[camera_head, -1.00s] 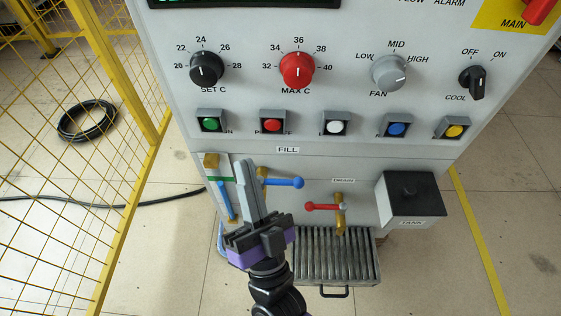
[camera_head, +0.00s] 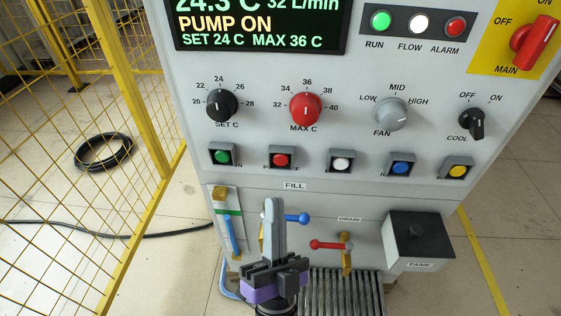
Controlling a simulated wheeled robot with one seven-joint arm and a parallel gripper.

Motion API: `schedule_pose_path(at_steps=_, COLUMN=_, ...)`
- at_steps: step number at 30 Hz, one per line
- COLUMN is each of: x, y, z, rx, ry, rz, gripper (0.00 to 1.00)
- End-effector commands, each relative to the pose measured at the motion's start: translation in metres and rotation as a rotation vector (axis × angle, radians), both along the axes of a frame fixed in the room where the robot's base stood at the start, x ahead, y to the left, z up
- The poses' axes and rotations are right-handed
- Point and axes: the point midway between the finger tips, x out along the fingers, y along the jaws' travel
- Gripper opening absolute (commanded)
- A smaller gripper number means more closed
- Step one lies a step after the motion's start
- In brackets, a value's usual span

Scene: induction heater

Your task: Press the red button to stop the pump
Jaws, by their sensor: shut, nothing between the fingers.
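The red button (camera_head: 281,160) sits in a square grey frame in the row of buttons, second from the left, right of the green button (camera_head: 222,157). Its label is partly covered by the frame and reads only in part. The display (camera_head: 262,27) shows "PUMP ON". My gripper (camera_head: 272,203) is shut and empty, its fingers pointing up in the picture. Its tips show below the red button and the FILL label, apart from the button in the picture. They partly hide the blue-handled fill valve (camera_head: 297,218).
White (camera_head: 342,160), blue (camera_head: 401,164) and yellow (camera_head: 457,171) buttons continue the row. Knobs sit above, including the red MAX C knob (camera_head: 305,109). A red drain lever (camera_head: 327,244) and black tank box (camera_head: 418,240) are lower right. A yellow mesh fence (camera_head: 85,120) stands left.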

Motion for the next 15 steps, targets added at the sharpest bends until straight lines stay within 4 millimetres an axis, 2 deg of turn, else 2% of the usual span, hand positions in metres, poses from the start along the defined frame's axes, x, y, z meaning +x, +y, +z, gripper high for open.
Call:
schedule_pose_path(at_steps=9, x=0.043, y=-0.002, z=-0.002, rx=0.003, ry=-0.001, rz=-0.002, gripper=0.0)
schedule_pose_path(at_steps=15, x=0.062, y=-0.003, z=-0.002, rx=0.002, ry=0.0, rz=-0.002, gripper=0.0)
